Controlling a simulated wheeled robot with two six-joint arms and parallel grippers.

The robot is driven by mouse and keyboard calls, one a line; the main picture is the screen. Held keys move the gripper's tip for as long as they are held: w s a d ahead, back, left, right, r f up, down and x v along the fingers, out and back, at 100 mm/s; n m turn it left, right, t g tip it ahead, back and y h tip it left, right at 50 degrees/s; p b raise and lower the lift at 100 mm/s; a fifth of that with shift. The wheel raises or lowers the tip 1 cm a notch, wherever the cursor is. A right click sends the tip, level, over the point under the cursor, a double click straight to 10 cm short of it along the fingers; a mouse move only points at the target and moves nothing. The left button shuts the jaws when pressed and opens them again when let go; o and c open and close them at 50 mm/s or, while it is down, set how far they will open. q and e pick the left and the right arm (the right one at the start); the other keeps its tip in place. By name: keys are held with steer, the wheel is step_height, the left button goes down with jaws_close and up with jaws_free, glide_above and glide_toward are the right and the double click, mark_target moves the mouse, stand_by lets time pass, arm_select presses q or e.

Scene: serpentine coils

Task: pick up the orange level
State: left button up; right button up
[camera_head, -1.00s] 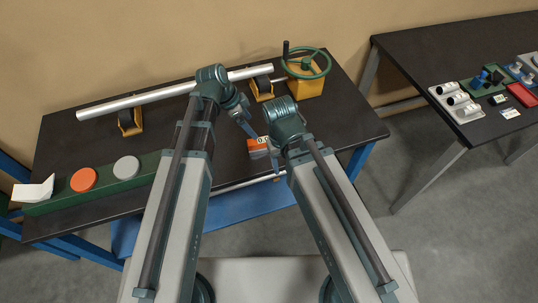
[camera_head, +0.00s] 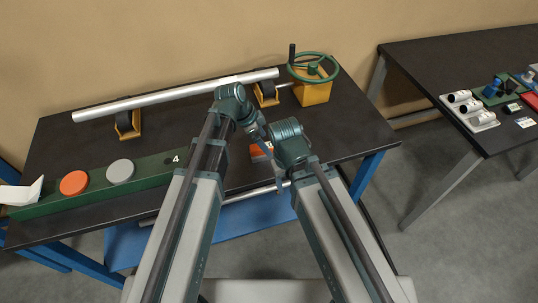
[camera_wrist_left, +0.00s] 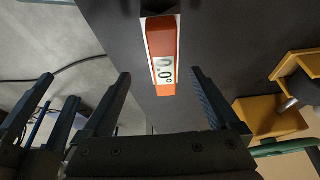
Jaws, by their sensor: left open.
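The orange level (camera_head: 257,153) lies on the dark table, mostly hidden behind my grippers in the head view. In the left wrist view the level (camera_wrist_left: 162,45) is an orange bar with a white display reading 0.0. My left gripper (camera_head: 264,137) hangs just above and beside it. In the wrist view its two fingers (camera_wrist_left: 162,98) are spread, with empty space between them, and the level lies beyond the tips. My right gripper (camera_head: 281,184) is close by at the front edge. Two separated fingers at the left of the wrist view (camera_wrist_left: 62,88) look like its fingers.
A silver pipe (camera_head: 180,95) rests on yellow supports behind. A yellow box with a green handwheel (camera_head: 313,92) stands at the back right. A green rail (camera_head: 150,172) with orange and grey discs lies left. Another table (camera_head: 440,65) with small parts stands right.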

mark_target(269, 145)
arm_select(q)
steer(key=shift+f, duration=0.15)
steer(key=b+x, duration=0.4)
steer(key=x, duration=0.1)
steer(key=shift+w+f+b, duration=0.2)
steer(key=shift+w+b, duration=0.15)
steer(key=shift+b, duration=0.05)
steer(key=shift+r, duration=0.1)
jaws_close()
step_height(269, 145, up, 10)
steer(key=p, duration=1)
